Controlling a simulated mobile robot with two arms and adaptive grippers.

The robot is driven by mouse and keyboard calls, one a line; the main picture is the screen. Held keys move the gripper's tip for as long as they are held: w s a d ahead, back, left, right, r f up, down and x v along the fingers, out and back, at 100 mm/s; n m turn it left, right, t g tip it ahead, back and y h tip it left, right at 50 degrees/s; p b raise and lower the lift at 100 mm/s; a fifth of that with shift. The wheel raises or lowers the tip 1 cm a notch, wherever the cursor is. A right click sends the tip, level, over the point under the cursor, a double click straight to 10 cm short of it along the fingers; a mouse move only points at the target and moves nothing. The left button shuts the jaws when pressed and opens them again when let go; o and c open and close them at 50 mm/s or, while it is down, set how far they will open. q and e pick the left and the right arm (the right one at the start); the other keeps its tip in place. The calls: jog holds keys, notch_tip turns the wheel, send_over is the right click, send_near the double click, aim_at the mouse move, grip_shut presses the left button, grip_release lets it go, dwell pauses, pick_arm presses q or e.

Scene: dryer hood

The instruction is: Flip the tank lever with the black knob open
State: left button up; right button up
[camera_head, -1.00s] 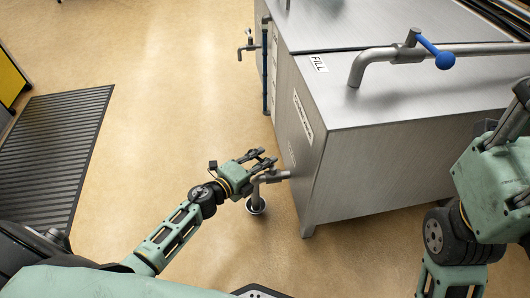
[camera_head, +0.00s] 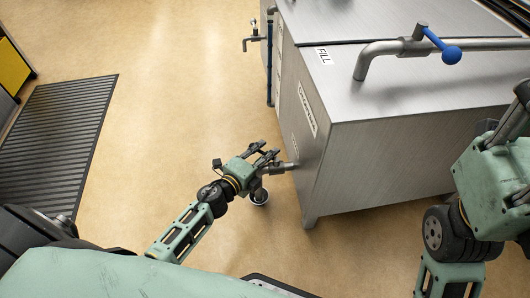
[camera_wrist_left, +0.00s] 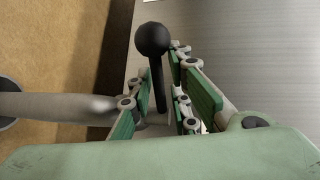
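The tank lever shows in the left wrist view as a black stick with a round black knob (camera_wrist_left: 152,39), pointing up in the picture. It stands between the two green-padded fingers of my left gripper (camera_wrist_left: 160,108), nearer the right finger. The fingers are apart, and a gap shows between the lever and the left finger. In the head view my left gripper (camera_head: 268,156) is beside the tank's low outlet pipe (camera_head: 282,168); the knob is hidden or too small to tell there.
The steel tank (camera_head: 420,150) stands right of my left gripper. A fill pipe with a blue-knobbed lever (camera_head: 451,55) runs over its top. A black mat (camera_head: 55,140) lies left on clear floor.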

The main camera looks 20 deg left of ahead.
pick_arm(q)
jog(key=shift+s+a+f, duration=0.2)
jog(key=shift+s+f, duration=0.05)
jog(key=shift+f, duration=0.05)
jog(key=v, duration=0.7)
jog(key=shift+s+r, duration=0.25)
jog(key=shift+r, duration=0.2)
jog(key=shift+c, duration=0.4)
